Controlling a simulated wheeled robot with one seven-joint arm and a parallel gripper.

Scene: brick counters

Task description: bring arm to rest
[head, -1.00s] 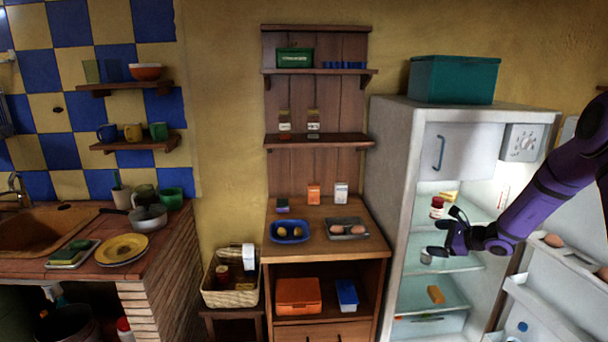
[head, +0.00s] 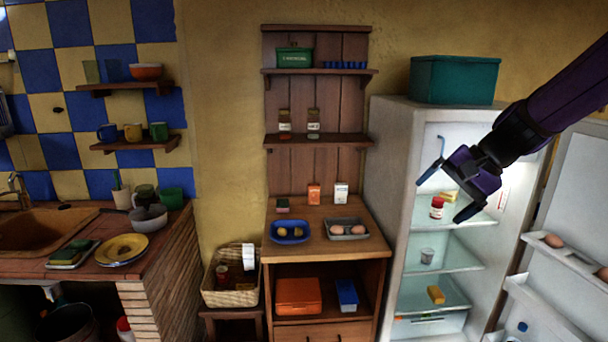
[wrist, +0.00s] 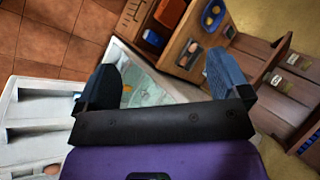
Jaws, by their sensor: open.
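My gripper (head: 443,191) is open and empty in the head view, in front of the upper part of the open fridge (head: 388,170). Its two dark fingers are spread wide apart, one to the upper left and one to the lower right. My purple arm reaches in from the right edge. In the wrist view my gripper (wrist: 165,85) shows two blue-grey fingertips apart with nothing held between them. A jar with a red lid (head: 437,208) on a fridge shelf appears between the fingers in the head view, but I cannot see contact.
The fridge door (head: 568,190) stands open at the right with eggs on its rack. A small grey cup (head: 427,257) and a yellow block (head: 436,294) sit on lower fridge shelves. A teal box (head: 454,80) is on top. A wooden cabinet (head: 330,250) stands left of the fridge.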

